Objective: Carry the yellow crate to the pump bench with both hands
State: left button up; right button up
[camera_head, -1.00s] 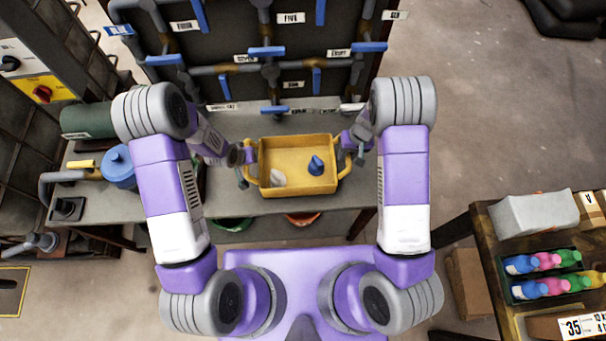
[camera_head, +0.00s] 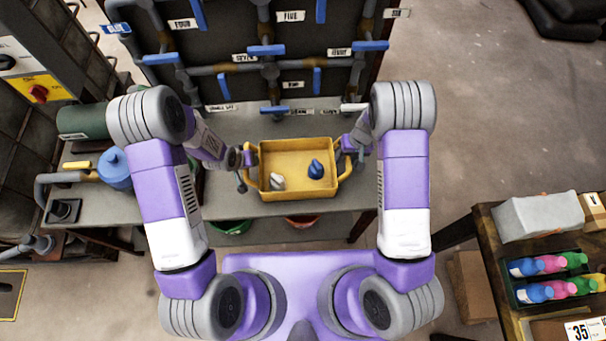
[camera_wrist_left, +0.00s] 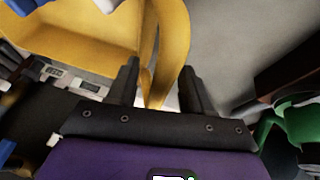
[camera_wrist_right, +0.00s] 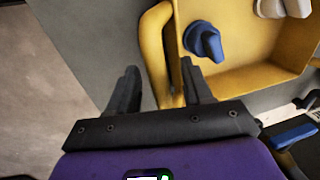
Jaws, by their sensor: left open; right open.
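The yellow crate (camera_head: 299,191) rests on the grey pump bench (camera_head: 220,206) below the pipe panel. A blue object (camera_head: 315,169) and a whitish object (camera_head: 277,182) lie in it. My left gripper (camera_head: 247,173) is at the crate's left handle; in the left wrist view its fingers (camera_wrist_left: 162,85) are open with the yellow handle (camera_wrist_left: 176,50) between them. My right gripper (camera_head: 352,160) is at the right handle; in the right wrist view its open fingers (camera_wrist_right: 160,85) stand on either side of the handle (camera_wrist_right: 155,45). I cannot tell whether the fingers touch it.
The pipe panel (camera_head: 290,83) with blue valve levers stands behind the bench. A blue pump (camera_head: 115,170) and a green cylinder (camera_head: 84,121) are to the left. A table (camera_head: 478,236) with coloured bottles is at right.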

jog(key=shift+r, duration=0.15)
pick_arm(q)
jog(key=v, duration=1.1)
pick_arm(e)
notch_tip(320, 180, up, 12)
jog(key=d, duration=0.2)
jog(key=shift+d+f, duration=0.15)
jog(key=shift+f, duration=0.05)
pick_arm(q)
jog(key=shift+s, duration=0.1)
